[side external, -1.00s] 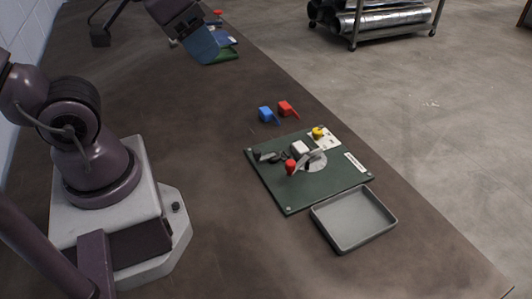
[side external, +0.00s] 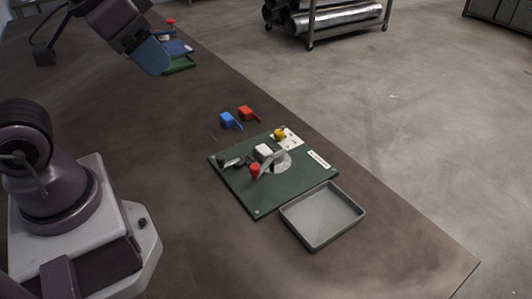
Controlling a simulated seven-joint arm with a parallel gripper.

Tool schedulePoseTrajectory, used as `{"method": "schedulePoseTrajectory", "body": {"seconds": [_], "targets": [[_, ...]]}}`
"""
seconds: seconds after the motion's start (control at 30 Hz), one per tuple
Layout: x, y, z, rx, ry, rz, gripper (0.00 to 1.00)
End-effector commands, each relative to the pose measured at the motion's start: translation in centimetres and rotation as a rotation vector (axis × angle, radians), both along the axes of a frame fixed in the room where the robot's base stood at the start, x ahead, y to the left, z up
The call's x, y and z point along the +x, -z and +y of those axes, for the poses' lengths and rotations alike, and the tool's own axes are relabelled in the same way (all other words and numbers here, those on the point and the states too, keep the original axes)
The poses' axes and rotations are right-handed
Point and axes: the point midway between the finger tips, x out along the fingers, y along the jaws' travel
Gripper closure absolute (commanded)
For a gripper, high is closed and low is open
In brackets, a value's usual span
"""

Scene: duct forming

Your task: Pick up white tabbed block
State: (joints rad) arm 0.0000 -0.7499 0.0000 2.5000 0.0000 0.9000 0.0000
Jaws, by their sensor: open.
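The white tabbed block (side external: 263,151) is a small white piece on the dark green board (side external: 240,193). It sits beside a grey lever arm with a red knob (side external: 254,170); its tab cannot be made out.
A blue tabbed block (side external: 230,121) and a red one (side external: 249,113) lie on the table behind the board. A yellow knob (side external: 279,134) stands on a white plate at the board's corner. An empty grey tray (side external: 322,215) lies in front. Folded coloured items (side external: 178,50) lie at the back.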

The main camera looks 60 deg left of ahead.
Motion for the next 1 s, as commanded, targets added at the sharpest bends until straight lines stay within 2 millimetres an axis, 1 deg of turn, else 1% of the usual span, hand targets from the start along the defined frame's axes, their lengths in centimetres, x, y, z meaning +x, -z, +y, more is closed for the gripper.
{"method": "schedulePoseTrajectory", "body": {"seconds": [0.27,0.3,0.33,0.37,0.6,0.67,0.73,0.87,0.93,1.0], "targets": [[0.0,0.0,0.0,0.000,0.000,0.000,0.52],[0.0,0.0,0.0,0.000,0.000,0.000,0.43],[0.0,0.0,0.0,0.000,0.000,0.000,0.36],[0.0,0.0,0.0,0.000,0.000,0.000,0.34],[0.0,0.0,0.0,0.000,0.002,0.001,0.34],[0.1,0.3,-0.1,0.000,0.004,0.017,0.34],[0.4,1.2,-0.2,-0.001,0.009,0.060,0.34],[2.0,2.9,-0.2,-0.010,0.010,0.176,0.34],[3.6,3.8,-0.1,-0.020,-0.004,0.240,0.34],[5.4,4.9,0.0,-0.038,-0.057,0.298,0.34]]}}
